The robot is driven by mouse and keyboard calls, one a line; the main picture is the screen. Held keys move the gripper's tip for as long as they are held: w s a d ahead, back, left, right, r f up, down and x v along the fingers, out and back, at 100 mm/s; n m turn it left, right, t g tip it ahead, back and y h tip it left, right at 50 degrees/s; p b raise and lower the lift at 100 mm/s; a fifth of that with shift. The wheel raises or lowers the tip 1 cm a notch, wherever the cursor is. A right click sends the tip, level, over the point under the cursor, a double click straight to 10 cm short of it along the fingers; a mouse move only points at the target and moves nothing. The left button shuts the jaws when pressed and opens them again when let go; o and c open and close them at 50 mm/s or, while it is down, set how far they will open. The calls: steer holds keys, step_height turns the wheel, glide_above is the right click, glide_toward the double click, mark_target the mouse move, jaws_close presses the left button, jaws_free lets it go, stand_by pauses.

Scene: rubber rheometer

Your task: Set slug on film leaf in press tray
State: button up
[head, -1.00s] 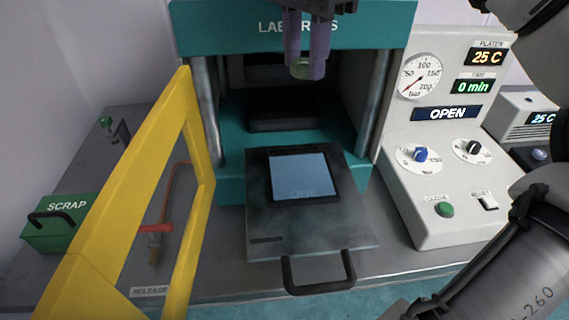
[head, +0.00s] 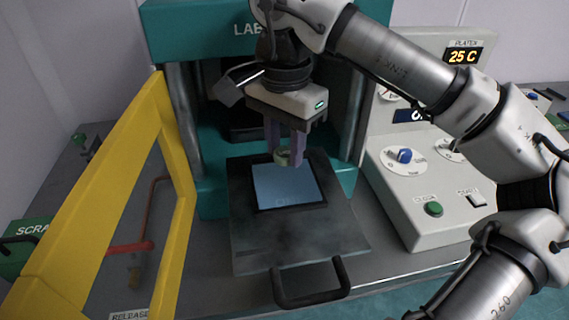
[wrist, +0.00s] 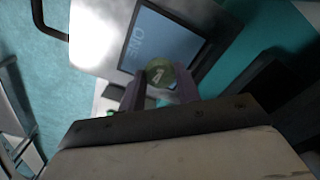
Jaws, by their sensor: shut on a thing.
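My gripper (head: 286,155) is shut on a small round pale-green slug (head: 282,157), held between its purple fingers. In the wrist view the slug (wrist: 159,73) shows a mark on its face, between the fingertips. The bluish film leaf (head: 286,186) lies in the dark recess of the press tray (head: 300,240), which is pulled out toward me. The slug is over the back part of the leaf in the head view and seems above it; the exact gap cannot be told. The film leaf also shows in the wrist view (wrist: 168,48), with lettering on it.
The teal press (head: 190,30) stands behind the tray. A yellow guard frame (head: 170,150) stands open at left, near a green scrap box (head: 22,250). The control panel (head: 410,215) is at right. A black tray handle (head: 310,290) sticks out in front.

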mark_target(285, 155)
steer(key=shift+f, duration=2.3)
steer(key=shift+f, duration=0.25)
steer(key=o, duration=0.9)
steer(key=shift+r, duration=0.1)
steer(key=shift+o, duration=0.2)
steer(key=shift+r, duration=0.1)
step_height(285, 155, up, 12)
steer(key=shift+r, duration=0.1)
